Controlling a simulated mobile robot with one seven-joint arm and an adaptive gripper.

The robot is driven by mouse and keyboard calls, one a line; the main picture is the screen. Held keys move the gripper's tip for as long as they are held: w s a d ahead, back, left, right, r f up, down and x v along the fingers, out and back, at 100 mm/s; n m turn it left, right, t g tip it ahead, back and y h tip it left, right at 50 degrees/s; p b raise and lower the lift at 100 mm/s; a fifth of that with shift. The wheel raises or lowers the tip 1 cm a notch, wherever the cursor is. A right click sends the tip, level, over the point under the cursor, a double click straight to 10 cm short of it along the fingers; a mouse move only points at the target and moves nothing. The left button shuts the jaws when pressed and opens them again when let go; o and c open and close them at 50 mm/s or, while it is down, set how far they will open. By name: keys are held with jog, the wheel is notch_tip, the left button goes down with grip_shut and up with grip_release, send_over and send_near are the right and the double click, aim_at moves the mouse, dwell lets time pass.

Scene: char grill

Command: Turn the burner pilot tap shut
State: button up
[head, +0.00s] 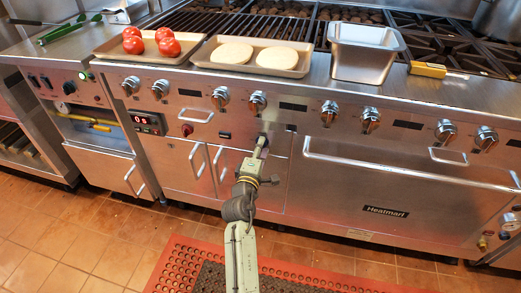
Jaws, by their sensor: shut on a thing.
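My gripper (262,142) is at the steel front panel of the range, just below the row of silver knobs. It is shut on a small fitting there, which I take to be the burner pilot tap. The jaws hide most of the tap, so I cannot tell how far it is turned. A silver knob (257,102) sits on the panel just above my gripper, apart from it.
Cabinet doors with handles (218,162) are below left, the oven handle (400,172) right. Tomatoes (168,47), a bun tray (205,63) and a steel pan (362,62) stand above.

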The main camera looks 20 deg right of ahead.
dwell(0.3)
jog(key=o, duration=1.2)
jog(key=shift+c, duration=0.2)
jog(key=shift+s, duration=0.1)
jog(key=v, duration=1.2)
